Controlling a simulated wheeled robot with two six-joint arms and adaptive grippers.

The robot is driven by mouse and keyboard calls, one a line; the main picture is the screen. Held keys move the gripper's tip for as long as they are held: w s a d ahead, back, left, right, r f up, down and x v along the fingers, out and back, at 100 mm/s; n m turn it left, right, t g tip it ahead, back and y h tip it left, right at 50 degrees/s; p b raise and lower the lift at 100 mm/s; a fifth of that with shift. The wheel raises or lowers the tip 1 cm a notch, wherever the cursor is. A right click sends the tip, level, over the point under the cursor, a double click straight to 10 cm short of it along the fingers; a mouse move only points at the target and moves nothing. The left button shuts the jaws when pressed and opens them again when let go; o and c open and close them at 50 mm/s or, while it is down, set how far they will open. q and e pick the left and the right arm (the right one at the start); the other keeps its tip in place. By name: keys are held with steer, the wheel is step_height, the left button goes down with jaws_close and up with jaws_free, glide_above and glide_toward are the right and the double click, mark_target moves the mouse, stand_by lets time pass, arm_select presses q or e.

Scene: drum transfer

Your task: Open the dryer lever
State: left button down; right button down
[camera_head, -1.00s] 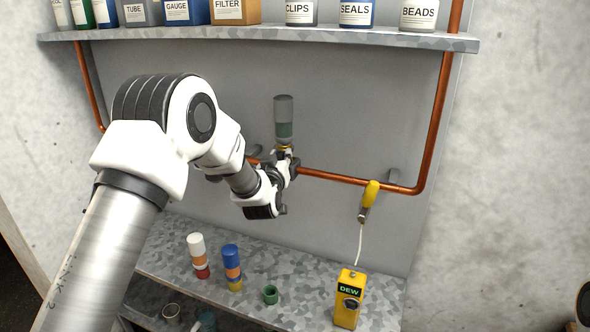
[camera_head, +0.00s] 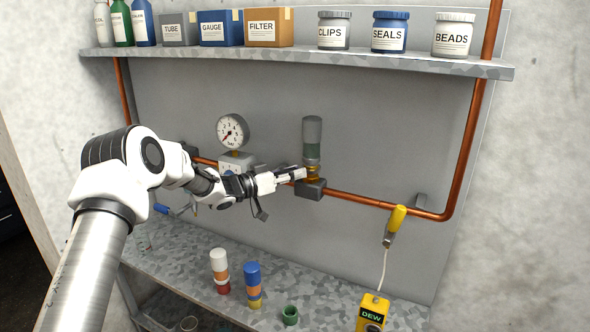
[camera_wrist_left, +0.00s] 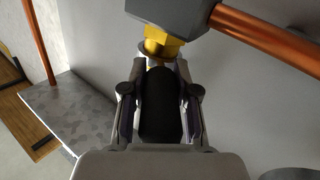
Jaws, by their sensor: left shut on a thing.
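The dryer (camera_head: 312,133) is an upright grey-green cylinder with a brass collar. It stands on a dark block (camera_head: 311,190) in the copper pipe. My left gripper (camera_head: 299,174) reaches in from the left to the front of that block. In the left wrist view my left gripper (camera_wrist_left: 159,78) is shut on a rounded black handle (camera_wrist_left: 160,108), which looks like the dryer lever. The handle lies between the fingers, in line with a brass fitting (camera_wrist_left: 160,46) on the block. In the head view the gripper hides the lever. My right gripper is not in view.
A gauge (camera_head: 232,131) stands on the pipe behind my arm. The copper pipe (camera_head: 372,201) runs right and then up. Below, the bench (camera_head: 190,262) holds two striped stacks and a green ring (camera_head: 290,314). A shelf (camera_head: 300,59) is overhead.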

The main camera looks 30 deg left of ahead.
arm_select(q)
steer(key=shift+w+a+r+h, duration=0.2)
steer(key=shift+r+h, duration=0.2)
steer(key=shift+r, duration=0.1)
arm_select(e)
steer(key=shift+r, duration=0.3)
arm_select(q)
steer(key=c, duration=0.9)
jaws_free()
steer(key=shift+o, duration=0.3)
steer(key=shift+d+f+m, duration=0.2)
steer(key=shift+f+m, duration=0.05)
steer(key=shift+m, duration=0.05)
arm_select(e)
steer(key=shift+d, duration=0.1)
arm_select(q)
steer(key=v, duration=1.1)
steer(key=shift+s+a+r, duration=0.15)
steer(key=shift+s+a, duration=0.15)
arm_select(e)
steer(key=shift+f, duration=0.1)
